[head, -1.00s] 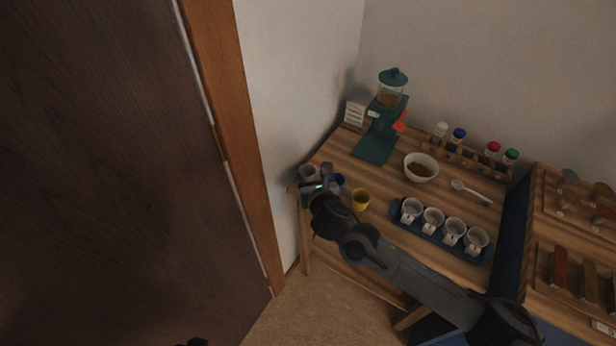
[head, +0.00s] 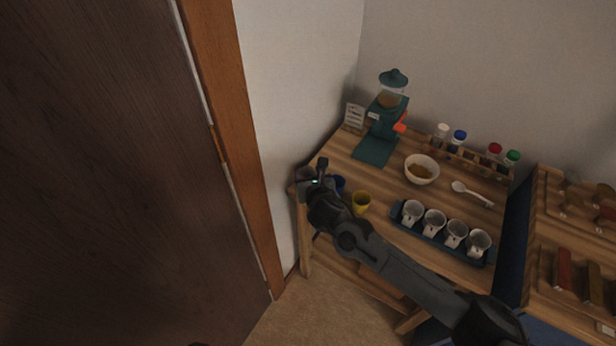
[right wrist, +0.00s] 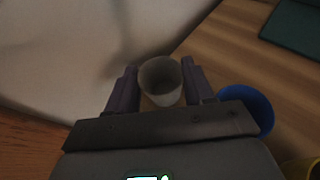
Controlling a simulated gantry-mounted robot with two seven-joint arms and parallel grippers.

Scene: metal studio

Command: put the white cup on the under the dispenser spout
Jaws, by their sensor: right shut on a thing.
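The white cup (right wrist: 161,88) stands between the two fingers of my right gripper (right wrist: 160,84) in the right wrist view. The gripper is shut on it. In the head view my right gripper (head: 311,176) is at the table's left end, and it mostly hides the cup. The teal dispenser (head: 384,120) with a clear hopper stands at the back left of the table. Its flat base plate (head: 374,151) is bare, to the right of and beyond the gripper. A corner of the plate shows in the right wrist view (right wrist: 296,28). My left gripper is not in view.
A blue cup (right wrist: 250,107) is close beside the right gripper, and a yellow cup (head: 361,202) is further right. A bowl (head: 421,169), spoon (head: 472,193) and tray of white cups (head: 425,232) lie to the right. A small sign (head: 353,116) stands left of the dispenser.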

